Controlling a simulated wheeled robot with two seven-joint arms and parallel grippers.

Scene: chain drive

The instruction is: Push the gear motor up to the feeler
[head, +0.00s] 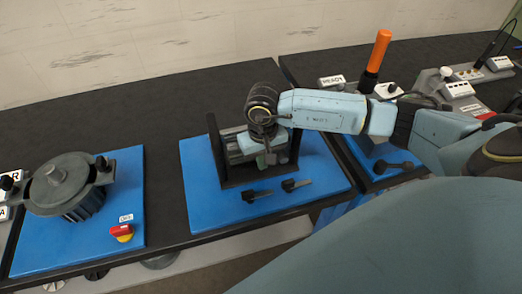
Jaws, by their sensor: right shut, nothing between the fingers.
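A grey-green block, apparently the gear motor (237,147), sits in a black frame (213,140) on the middle blue plate (200,177). My right arm comes in from the right, and its wrist is over the frame. My right gripper (268,157) points down at the block's right part; it is shut and holds nothing. I cannot tell whether it touches the block. The wrist hides the back of the block and frame. I cannot make out the feeler. My left gripper is out of view.
Two black levers (257,195) (296,184) lie in front of the frame. An orange-handled tool (379,52) stands at back right. The dark table behind is clear.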

